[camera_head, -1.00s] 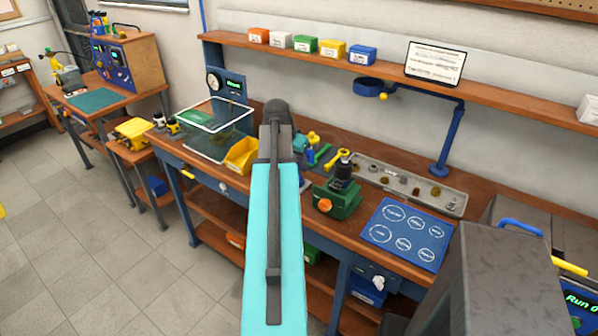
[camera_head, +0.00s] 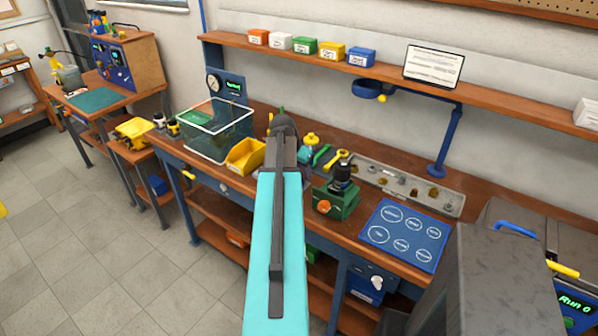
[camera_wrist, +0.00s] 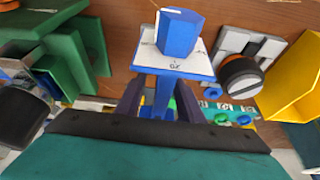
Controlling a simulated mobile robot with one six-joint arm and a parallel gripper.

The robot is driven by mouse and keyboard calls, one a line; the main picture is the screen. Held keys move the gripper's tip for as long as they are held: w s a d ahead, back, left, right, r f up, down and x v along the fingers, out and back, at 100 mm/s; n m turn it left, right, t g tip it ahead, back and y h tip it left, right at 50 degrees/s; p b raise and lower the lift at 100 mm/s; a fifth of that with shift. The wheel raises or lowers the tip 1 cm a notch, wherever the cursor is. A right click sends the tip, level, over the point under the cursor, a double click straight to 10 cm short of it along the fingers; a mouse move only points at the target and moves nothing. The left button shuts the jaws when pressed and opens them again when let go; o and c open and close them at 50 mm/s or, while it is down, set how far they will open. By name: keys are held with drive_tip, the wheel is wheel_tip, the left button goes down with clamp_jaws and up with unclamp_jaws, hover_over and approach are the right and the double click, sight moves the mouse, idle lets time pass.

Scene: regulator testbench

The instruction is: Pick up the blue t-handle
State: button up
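In the wrist view, a blue six-sided block (camera_wrist: 179,32) rests on a white square plate (camera_wrist: 150,58) with dark marks. A blue upright piece (camera_wrist: 163,98) extends below the plate, between my gripper's fingers; I take it as part of the blue t-handle, though its full shape is hidden. My gripper (camera_wrist: 161,88) has two dark fingers, one on each side of that piece, with gaps showing, so it looks open. In the head view my arm covers the gripper and the t-handle.
On the bench are a clear bin (camera_head: 218,130), a yellow bin (camera_head: 245,155), a green fixture (camera_head: 335,200), a grey parts tray (camera_head: 405,187) and a blue marked mat (camera_head: 403,235). A blue lamp-like stand (camera_head: 447,140) rises behind. In the wrist view a yellow bin (camera_wrist: 290,90) is close right.

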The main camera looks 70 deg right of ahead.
idle(0.6)
clamp_jaws()
